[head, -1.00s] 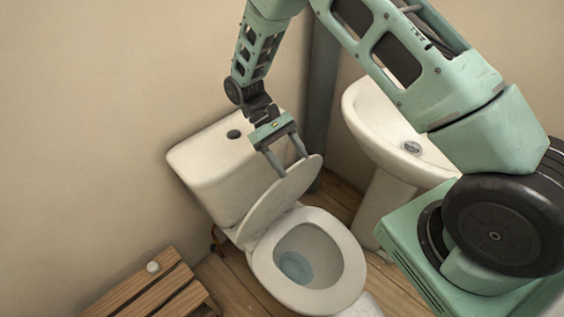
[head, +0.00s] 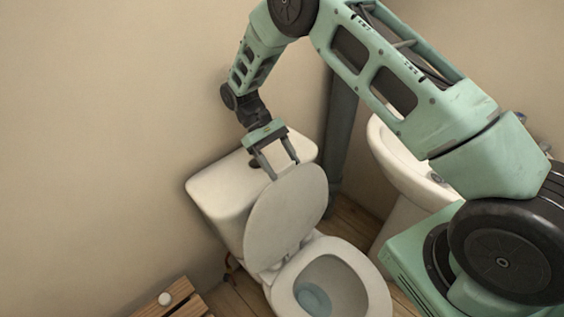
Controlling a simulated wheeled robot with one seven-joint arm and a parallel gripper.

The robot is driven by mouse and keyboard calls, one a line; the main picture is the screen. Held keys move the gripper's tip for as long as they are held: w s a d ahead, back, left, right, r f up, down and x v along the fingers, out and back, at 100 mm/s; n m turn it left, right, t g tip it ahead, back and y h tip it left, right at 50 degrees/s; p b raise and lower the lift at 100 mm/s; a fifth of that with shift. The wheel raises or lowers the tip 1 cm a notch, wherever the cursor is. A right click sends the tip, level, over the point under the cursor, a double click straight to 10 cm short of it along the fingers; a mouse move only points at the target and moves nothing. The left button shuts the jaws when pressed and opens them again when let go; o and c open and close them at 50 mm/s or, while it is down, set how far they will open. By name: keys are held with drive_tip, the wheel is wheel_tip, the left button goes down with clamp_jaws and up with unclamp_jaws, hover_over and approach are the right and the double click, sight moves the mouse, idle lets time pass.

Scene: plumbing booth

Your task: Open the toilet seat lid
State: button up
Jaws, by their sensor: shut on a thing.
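The toilet seat lid (head: 284,215) is a pale oval panel raised steeply from its hinges, leaning back toward the cistern (head: 212,188). The seat ring (head: 376,292) lies flat on the bowl (head: 328,278), and the inside of the bowl with water is exposed. My gripper (head: 283,172) is at the lid's upper edge, in front of the cistern, and is shut on that edge. The exact contact of the fingertips is small and partly hidden behind the lid.
A white washbasin (head: 392,160) stands at the right, partly behind my arm. A grey pipe (head: 340,130) runs down the wall corner.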

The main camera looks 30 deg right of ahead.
drive_tip(key=shift+s+a+f, duration=0.1)
drive_tip(key=shift+s+f, duration=0.1)
drive_tip(key=shift+f, duration=0.4)
drive_tip(key=shift+s+f, duration=0.15)
drive_tip(key=shift+f, duration=0.4)
drive_tip(key=o, duration=1.4)
drive_tip(key=shift+d, duration=0.2)
drive_tip(key=r, duration=1.2)
drive_tip(key=shift+w+a+r, duration=0.15)
drive_tip(key=shift+w+a, duration=0.1)
drive_tip(key=shift+a, duration=0.05)
